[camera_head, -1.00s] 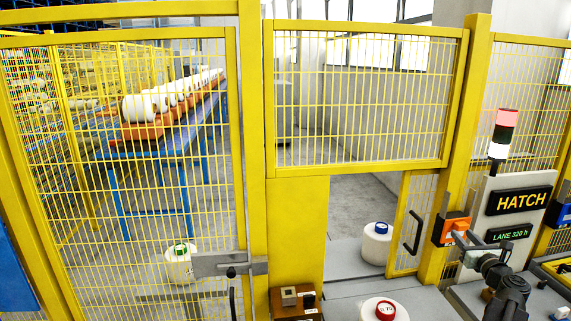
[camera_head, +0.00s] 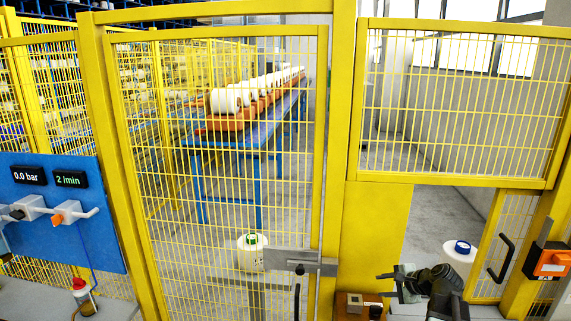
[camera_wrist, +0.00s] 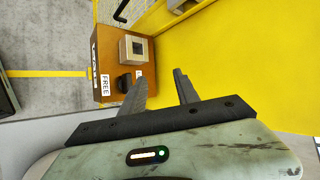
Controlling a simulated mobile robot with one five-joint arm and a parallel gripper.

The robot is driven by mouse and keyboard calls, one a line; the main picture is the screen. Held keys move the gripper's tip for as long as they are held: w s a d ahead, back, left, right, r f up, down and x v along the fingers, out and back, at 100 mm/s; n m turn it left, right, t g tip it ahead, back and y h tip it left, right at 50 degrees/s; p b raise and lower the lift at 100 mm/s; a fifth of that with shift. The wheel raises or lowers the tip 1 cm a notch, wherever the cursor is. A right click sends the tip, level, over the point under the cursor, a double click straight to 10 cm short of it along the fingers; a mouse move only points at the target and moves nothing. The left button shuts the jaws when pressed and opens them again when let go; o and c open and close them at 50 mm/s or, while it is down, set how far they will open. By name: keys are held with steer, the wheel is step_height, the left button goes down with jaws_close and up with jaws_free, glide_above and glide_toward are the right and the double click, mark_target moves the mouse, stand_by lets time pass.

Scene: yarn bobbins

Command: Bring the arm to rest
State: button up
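My arm (camera_head: 442,284) is folded low at the bottom right of the head view. My gripper (camera_head: 384,286) points left there, above the small brown control box (camera_head: 349,300) and in front of the yellow panel. In the wrist view, my gripper (camera_wrist: 161,74) has its two dark fingers apart, with nothing between them. The brown box (camera_wrist: 104,88) with a black knob and a "FREE" label lies just beyond the left finger; I cannot tell how far off.
A yellow mesh fence and gate (camera_head: 220,150) stand ahead. A latch bar (camera_head: 290,262) crosses the gate. An orange box (camera_head: 550,262) is on the right post. A blue-capped bobbin (camera_head: 460,262) and a green-capped bobbin (camera_head: 251,255) stand beyond. A blue panel (camera_head: 60,210) is at left.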

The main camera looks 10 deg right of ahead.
steer(key=s+a+f+n+g+h, duration=0.1)
steer(key=s+a+f+n+g, duration=0.2)
steer(key=a+n, duration=0.4)
steer(key=s+a+f+n+g+h, duration=0.2)
steer(key=s+a+n, duration=0.15)
steer(key=a, duration=0.55)
steer(key=s+a+f+n+g+h, duration=0.1)
steer(key=s+a+f+n+g, duration=0.15)
steer(key=a+n, duration=0.45)
step_height(320, 180, down, 10)
steer(key=s+g+b, duration=0.1)
steer(key=s+b, duration=0.1)
steer(key=b, duration=0.8)
steer(key=shift+s+a+f, duration=0.2)
steer(key=shift+a, duration=0.15)
steer(key=shift+m, duration=0.25)
